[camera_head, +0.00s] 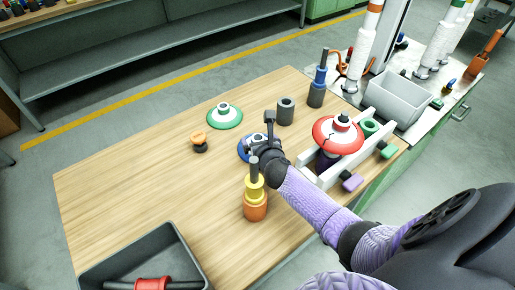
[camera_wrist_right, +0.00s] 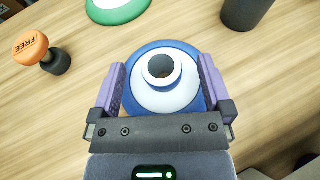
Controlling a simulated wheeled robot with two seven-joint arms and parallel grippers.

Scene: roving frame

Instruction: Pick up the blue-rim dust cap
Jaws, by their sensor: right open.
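The blue-rim dust cap (camera_wrist_right: 163,92) has a white dome, a blue outer rim and a grey hollow neck on top. In the wrist view it sits between the two purple-lined fingers of my right gripper (camera_wrist_right: 162,72), which is open with one finger on each side of it. Whether the fingers touch it I cannot tell. In the head view only the left part of the blue-rim cap (camera_head: 242,149) shows on the wooden table; my right gripper (camera_head: 258,146) hides the rest. My left gripper is not in view.
A green-rim cap (camera_head: 224,116), an orange knob (camera_head: 199,139) and a dark cylinder (camera_head: 286,110) stand near. A yellow-orange piece (camera_head: 255,202) stands close in front of my right gripper. A red cap (camera_head: 338,135) is on a white rack at right.

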